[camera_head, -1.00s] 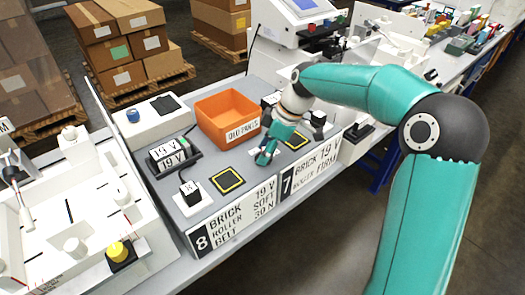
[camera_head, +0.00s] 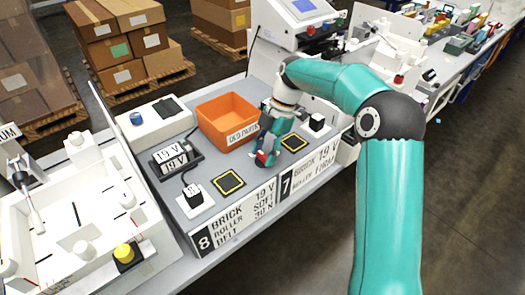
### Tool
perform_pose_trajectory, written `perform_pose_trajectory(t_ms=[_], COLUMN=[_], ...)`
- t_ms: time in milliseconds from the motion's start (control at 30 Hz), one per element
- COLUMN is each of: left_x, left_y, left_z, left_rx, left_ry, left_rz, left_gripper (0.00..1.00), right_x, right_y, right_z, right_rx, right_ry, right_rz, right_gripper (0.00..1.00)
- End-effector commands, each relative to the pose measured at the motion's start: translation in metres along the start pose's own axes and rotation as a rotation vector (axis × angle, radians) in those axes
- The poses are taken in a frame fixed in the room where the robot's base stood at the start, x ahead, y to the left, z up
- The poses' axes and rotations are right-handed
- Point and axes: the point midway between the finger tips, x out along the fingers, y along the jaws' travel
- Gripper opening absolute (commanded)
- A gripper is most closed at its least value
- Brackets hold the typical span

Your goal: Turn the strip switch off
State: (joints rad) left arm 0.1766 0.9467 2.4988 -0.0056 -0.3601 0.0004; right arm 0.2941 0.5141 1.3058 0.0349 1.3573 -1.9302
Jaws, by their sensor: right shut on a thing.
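My right gripper (camera_head: 264,157) is low over the grey worktop, just in front of the orange bin (camera_head: 218,112) and left of a yellow-edged black pad. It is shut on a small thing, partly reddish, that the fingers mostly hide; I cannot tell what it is. I cannot make out a strip switch for certain. A white box (camera_head: 150,124) with a blue knob (camera_head: 136,118) and a dark pad stands at the back left of the worktop. My left gripper is not in view.
Two 19 V blocks (camera_head: 172,160) sit in a black holder. Yellow-edged pads (camera_head: 229,183) (camera_head: 294,142) lie bare. White machines flank the worktop on both sides.

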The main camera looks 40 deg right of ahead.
Motion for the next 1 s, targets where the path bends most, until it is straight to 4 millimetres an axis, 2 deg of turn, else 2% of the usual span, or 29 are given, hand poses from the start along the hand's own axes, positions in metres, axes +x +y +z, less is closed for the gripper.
perform_pose_trajectory(t_ms=[567,600,700,1000], left_x=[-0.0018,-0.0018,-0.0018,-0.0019], left_y=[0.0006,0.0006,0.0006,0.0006], left_z=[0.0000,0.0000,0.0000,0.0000], left_rx=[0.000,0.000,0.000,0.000], left_ry=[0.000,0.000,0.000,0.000], left_rz=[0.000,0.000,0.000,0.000], left_gripper=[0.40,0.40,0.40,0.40], right_x=[-0.0001,-0.0001,-0.0001,-0.0004], right_y=[0.0001,0.0000,0.0000,0.0000], right_z=[0.0009,0.0009,0.0008,0.0007], right_rx=[-0.034,-0.034,-0.033,-0.031], right_ry=[-0.003,-0.003,-0.002,-0.001], right_rz=[-0.013,-0.013,-0.013,-0.012], right_gripper=[0.11,0.52,0.69,0.71])
